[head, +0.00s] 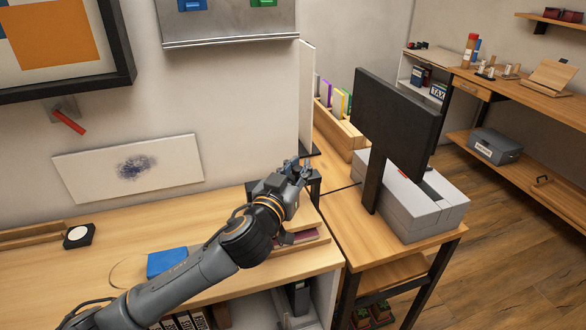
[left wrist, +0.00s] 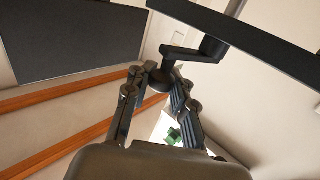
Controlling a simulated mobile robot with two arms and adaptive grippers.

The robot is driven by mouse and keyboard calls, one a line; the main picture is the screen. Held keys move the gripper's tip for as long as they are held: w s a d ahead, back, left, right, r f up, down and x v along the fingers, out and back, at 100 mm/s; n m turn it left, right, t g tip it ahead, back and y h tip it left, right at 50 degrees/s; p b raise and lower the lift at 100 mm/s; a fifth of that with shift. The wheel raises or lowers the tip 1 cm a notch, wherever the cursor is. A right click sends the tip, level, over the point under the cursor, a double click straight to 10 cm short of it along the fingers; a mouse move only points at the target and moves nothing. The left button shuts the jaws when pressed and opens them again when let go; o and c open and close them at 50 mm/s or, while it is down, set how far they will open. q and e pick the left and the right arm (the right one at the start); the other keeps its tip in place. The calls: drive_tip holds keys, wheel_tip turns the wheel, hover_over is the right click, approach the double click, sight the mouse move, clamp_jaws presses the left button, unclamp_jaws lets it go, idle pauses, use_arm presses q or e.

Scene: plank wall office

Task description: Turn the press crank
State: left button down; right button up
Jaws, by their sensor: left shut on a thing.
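The press is a small frame with a dark upper part (head: 315,183) on the right end of the wooden desk, partly hidden behind my left arm. Its black crank (left wrist: 195,52) shows in the left wrist view as a bent arm with a round knob (left wrist: 160,82) at its end. My left gripper (head: 299,168) is at the top of the press. In the left wrist view the gripper (left wrist: 158,85) has its two fingers closed around the knob. In the head view the fingers hide most of the crank. My right gripper is out of view.
A blue object (head: 167,262) and a black object with a round white top (head: 79,236) lie on the desk (head: 110,260). A black monitor (head: 398,115) and white boxes (head: 425,208) stand to the right.

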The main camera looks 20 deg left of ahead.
use_arm(q)
drive_tip(key=shift+w+d+n+g+y+b, duration=0.15)
drive_tip(key=shift+w+n+y+b, duration=0.2)
drive_tip(key=shift+n+y+b, duration=0.65)
drive_tip(key=shift+w+d+n+g+y+b, duration=0.1)
drive_tip(key=shift+w+n+y, duration=0.35)
drive_tip(key=shift+y, duration=1.15)
drive_tip(key=shift+w+d+n+g+y+b, duration=0.15)
drive_tip(key=shift+n+y+b, duration=0.35)
drive_tip(key=shift+n+y, duration=0.65)
drive_tip(key=shift+w+y, duration=0.1)
drive_tip(key=shift+y, duration=0.15)
drive_tip(key=c, duration=1.1)
unclamp_jaws()
drive_tip(key=shift+c, duration=0.2)
drive_tip(key=v, duration=1.2)
